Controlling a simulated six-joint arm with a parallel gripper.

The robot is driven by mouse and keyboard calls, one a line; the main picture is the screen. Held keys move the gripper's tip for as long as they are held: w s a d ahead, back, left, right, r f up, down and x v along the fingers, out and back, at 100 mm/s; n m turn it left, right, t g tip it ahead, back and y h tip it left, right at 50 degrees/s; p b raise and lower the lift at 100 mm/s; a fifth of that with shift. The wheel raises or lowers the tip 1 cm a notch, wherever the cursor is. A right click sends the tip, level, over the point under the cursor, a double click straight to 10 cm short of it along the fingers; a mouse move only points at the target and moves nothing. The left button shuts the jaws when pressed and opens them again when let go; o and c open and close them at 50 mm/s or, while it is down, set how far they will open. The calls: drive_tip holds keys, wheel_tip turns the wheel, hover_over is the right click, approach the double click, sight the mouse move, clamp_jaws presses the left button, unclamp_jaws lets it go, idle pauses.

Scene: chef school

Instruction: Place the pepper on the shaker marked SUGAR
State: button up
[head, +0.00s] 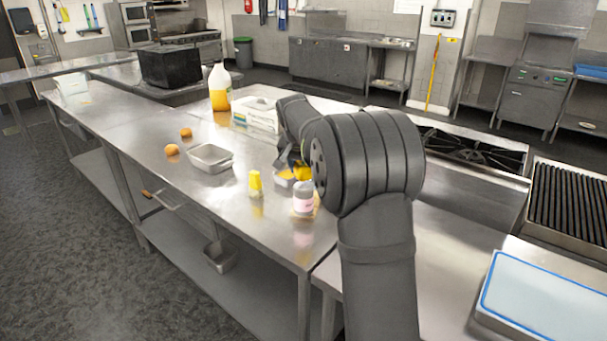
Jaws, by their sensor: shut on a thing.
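My gripper (291,163) is over the steel counter, partly hidden behind my own arm. It is shut on a yellow thing, apparently the pepper (303,173), of which only part shows beside the arm. A small yellow shaker-like item (255,184) stands upright on the counter, left of and nearer than the gripper. A jar with a pale top and pink label (303,200) stands nearer still, close to my arm. No label is legible, so I cannot tell which one is marked SUGAR.
A small container with yellow-orange contents (284,177) sits just below the gripper. A metal pan (211,159), two orange round items (172,150), a jug with orange liquid (220,90) and a white box (254,117) stand on the counter (130,130). The counter's left front is clear.

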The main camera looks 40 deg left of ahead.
drive_tip(key=shift+f, duration=1.05)
drive_tip(key=shift+f, duration=0.2)
drive_tip(key=o, duration=1)
drive_tip(key=shift+r, duration=0.1)
drive_tip(key=v, duration=1.2)
drive_tip(key=shift+r, duration=0.1)
